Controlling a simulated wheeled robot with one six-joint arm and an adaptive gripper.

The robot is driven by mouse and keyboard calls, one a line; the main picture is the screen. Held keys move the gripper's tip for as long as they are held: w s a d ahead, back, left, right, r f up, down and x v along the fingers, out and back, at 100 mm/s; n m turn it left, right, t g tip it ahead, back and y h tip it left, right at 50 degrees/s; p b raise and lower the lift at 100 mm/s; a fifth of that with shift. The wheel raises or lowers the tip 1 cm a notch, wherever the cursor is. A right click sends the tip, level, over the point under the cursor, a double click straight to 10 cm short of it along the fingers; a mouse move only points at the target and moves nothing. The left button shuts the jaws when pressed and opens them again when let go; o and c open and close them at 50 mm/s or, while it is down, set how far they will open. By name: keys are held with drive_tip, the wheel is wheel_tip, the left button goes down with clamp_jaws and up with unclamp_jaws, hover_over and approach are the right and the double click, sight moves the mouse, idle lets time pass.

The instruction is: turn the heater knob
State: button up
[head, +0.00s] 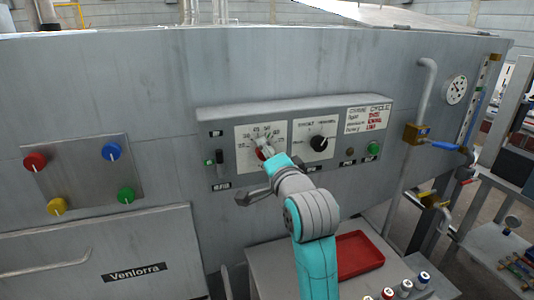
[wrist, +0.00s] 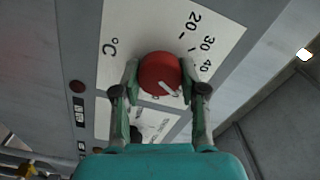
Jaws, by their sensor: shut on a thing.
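The heater knob is a round red knob with a white pointer mark. In the wrist view the red knob (wrist: 159,72) sits on a white dial plate (wrist: 222,40) with a °C label and printed numbers. In the head view the knob (head: 262,154) shows only in part, behind my gripper. My gripper (wrist: 160,88) has one finger on each side of the knob and is shut on it. In the head view my gripper (head: 264,152) reaches up to the dial plate (head: 245,146), and my arm hides the lower part of it.
A black selector knob (head: 317,142) is just right of the dial. A switch with a green light (head: 219,157) is at its left. A red tray (head: 358,254) lies below. Pipes and valves (head: 425,132) stand at the right.

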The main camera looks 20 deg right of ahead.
drive_tip(key=o, duration=1.2)
drive_tip(key=shift+c, duration=0.2)
drive_tip(key=s, duration=0.7)
drive_tip(key=shift+s, duration=0.25)
drive_tip(key=shift+f, duration=0.1)
